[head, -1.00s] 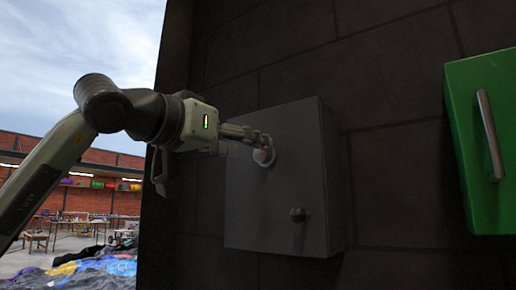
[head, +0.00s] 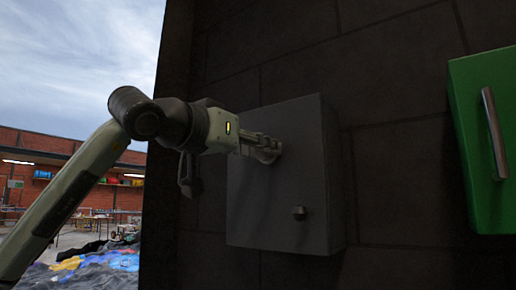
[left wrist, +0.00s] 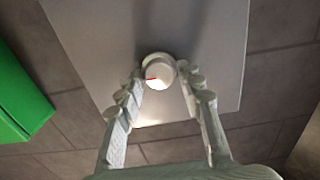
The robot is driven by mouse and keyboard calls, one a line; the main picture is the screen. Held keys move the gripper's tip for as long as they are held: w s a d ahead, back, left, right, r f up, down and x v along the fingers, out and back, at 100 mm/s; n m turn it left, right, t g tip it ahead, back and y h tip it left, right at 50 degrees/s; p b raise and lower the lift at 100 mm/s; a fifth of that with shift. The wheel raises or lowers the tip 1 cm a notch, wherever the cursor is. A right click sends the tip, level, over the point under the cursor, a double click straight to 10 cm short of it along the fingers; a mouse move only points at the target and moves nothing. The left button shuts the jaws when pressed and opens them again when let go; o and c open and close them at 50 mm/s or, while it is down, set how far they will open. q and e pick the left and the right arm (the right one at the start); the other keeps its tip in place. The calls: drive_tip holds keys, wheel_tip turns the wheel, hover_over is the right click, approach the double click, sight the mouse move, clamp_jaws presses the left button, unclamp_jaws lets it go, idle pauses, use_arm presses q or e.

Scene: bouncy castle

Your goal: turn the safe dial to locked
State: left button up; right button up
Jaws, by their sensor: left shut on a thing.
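A grey safe (head: 262,210) is fixed to a dark block wall. Its round pale dial (left wrist: 158,70) sits on the front door and bears a small red mark, which points left in the left wrist view. My left gripper (head: 268,150) reaches in from the left, and its fingertips are at the dial. In the left wrist view the two fingers (left wrist: 162,78) stand on either side of the dial, shut on it. In the head view the fingers largely cover the dial. A small dark knob (head: 299,212) sits lower on the safe door. My right gripper is not in view.
A green cabinet (head: 482,130) with a grey vertical handle (head: 494,134) hangs on the wall to the right. Bare dark wall (head: 395,150) lies between it and the safe. A courtyard with brick walls shows at far left.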

use_arm(q)
drive_tip(key=shift+n, duration=0.4)
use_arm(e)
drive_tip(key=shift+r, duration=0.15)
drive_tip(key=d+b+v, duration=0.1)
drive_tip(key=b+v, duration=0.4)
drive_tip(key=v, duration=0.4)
use_arm(q)
drive_tip(key=shift+w+a+f+n+b, duration=0.15)
drive_tip(key=shift+n+b, duration=0.45)
drive_tip(key=shift+n, duration=3.75)
drive_tip(key=shift+s+a+r+n+b, duration=0.1)
drive_tip(key=shift+n+b, duration=0.5)
drive_tip(key=shift+n, duration=3.75)
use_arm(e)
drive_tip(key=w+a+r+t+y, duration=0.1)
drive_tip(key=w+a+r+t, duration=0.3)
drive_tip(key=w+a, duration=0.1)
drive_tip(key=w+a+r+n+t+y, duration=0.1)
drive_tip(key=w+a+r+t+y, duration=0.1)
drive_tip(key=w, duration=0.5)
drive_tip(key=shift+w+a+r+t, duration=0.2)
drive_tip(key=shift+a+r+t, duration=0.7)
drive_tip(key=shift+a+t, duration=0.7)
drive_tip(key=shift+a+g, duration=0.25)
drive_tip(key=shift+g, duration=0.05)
use_arm(q)
drive_tip(key=shift+w, duration=0.1)
drive_tip(key=o, duration=1.1)
drive_tip(key=shift+f, duration=0.15)
